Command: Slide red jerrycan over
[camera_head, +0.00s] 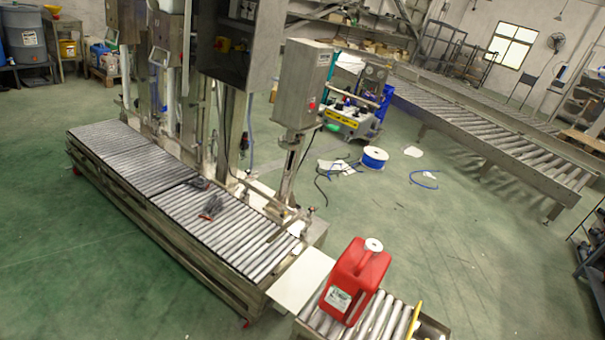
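The red jerrycan (355,279) stands upright on a short roller section (377,325) at the bottom of the view, right of centre. It has a white cap on top and a white label on its front. A flat pale plate (301,279) lies just left of it, between the short section and the long roller conveyor (160,173). A yellow bar (414,318) stands at the right end of the short section. My gripper is not in view, and nothing is seen touching the jerrycan.
Steel filling columns and a grey control box (303,84) stand along the back of the long conveyor. A small dark tool with red (211,207) lies on its rollers. A blue-and-white reel (374,158) and loose hoses lie on the green floor. Floor is open at left and right.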

